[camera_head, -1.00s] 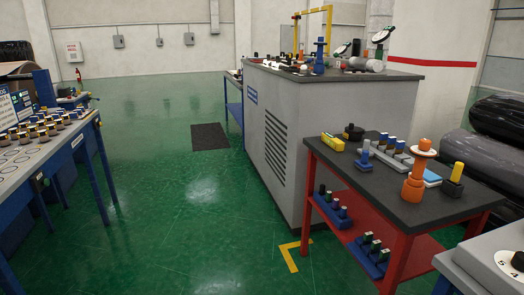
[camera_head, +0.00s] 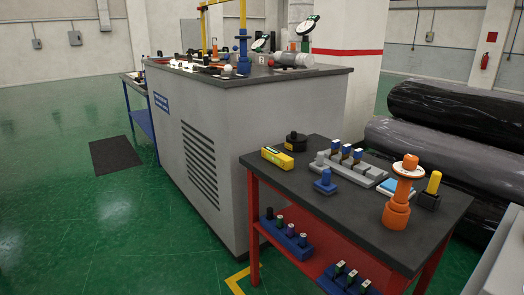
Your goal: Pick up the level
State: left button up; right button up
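The object that looks most like a level is a small yellow block (camera_head: 277,157) with a dark patch on its side. It lies flat on the dark top of the red table (camera_head: 345,222), near that table's far left corner. A low black round part (camera_head: 295,142) stands just behind it to the right. Its small size hides any vial or marking. Neither of my grippers shows in the head view.
A grey rack with blue-topped pieces (camera_head: 347,165), an orange stand (camera_head: 399,200) and a black-and-yellow piece (camera_head: 431,190) share the red table. A large grey cabinet (camera_head: 240,150) stands behind. Wrapped black rolls (camera_head: 450,112) lie at right. Green floor (camera_head: 90,235) is open at left.

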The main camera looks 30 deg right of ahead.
aim_at(284, 162)
jog(key=i+z, duration=0.2)
jog(key=i, duration=0.35)
jog(key=i+j+z, duration=0.2)
jog(key=i, duration=0.35)
jog(key=i+j+z, duration=0.2)
jog(key=i+z, duration=0.2)
jog(key=i+j+z, duration=0.35)
jog(key=k+l, duration=0.05)
